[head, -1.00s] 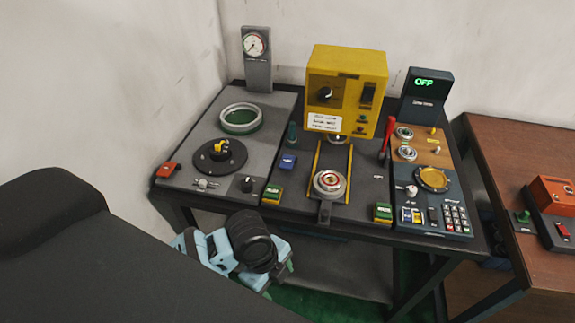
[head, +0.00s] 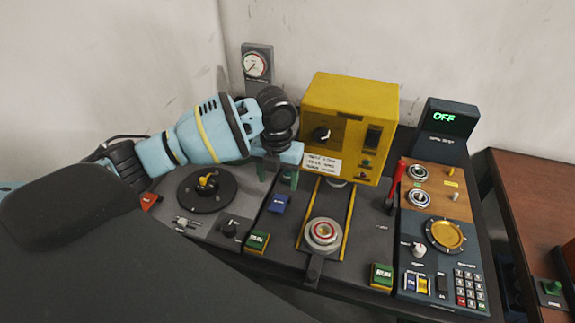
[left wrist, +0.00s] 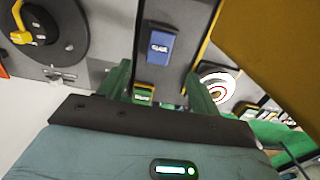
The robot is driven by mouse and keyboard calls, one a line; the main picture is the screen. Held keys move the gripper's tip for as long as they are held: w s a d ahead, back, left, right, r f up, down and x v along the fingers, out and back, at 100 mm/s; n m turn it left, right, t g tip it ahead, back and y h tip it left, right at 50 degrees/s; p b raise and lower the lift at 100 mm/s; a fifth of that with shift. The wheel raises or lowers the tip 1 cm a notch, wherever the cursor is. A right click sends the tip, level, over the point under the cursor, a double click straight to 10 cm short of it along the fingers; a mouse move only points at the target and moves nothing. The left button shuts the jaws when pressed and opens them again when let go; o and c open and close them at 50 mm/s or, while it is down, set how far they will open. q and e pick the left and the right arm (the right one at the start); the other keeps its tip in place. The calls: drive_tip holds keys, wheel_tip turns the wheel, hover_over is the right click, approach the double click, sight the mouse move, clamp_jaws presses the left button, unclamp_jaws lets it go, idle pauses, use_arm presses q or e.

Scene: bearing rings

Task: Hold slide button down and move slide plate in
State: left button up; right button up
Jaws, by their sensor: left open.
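A blue button (head: 279,204) sits on the dark panel left of the yellow rails; its small label is not clearly legible. It also shows in the left wrist view (left wrist: 159,46), beyond and between the fingers. The slide plate (head: 315,264) lies between the yellow rails in front of the yellow machine, with a metal bearing ring (head: 323,233) with a red inner circle on it. My left gripper (head: 279,176) is open and empty, its green fingers pointing down behind the blue button, apart from it. My right gripper is out of view.
The yellow machine (head: 350,115) stands close to the right of my left gripper. Green buttons flank the rails, one left (head: 256,242) and one right (head: 381,276). A red lever (head: 395,187) stands right of the machine. A black dial (head: 207,190) lies left.

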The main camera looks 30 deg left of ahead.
sight(278, 204)
use_arm(q)
drive_tip(key=shift+s+f, duration=0.25)
drive_tip(key=shift+s, duration=0.15)
drive_tip(key=shift+w+f, duration=0.1)
drive_tip(key=shift+f, duration=3.5)
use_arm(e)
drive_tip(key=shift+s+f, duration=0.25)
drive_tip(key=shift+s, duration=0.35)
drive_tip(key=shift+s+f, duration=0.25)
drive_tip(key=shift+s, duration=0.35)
use_arm(q)
drive_tip(key=c, duration=1)
drive_tip(key=shift+c, duration=0.2)
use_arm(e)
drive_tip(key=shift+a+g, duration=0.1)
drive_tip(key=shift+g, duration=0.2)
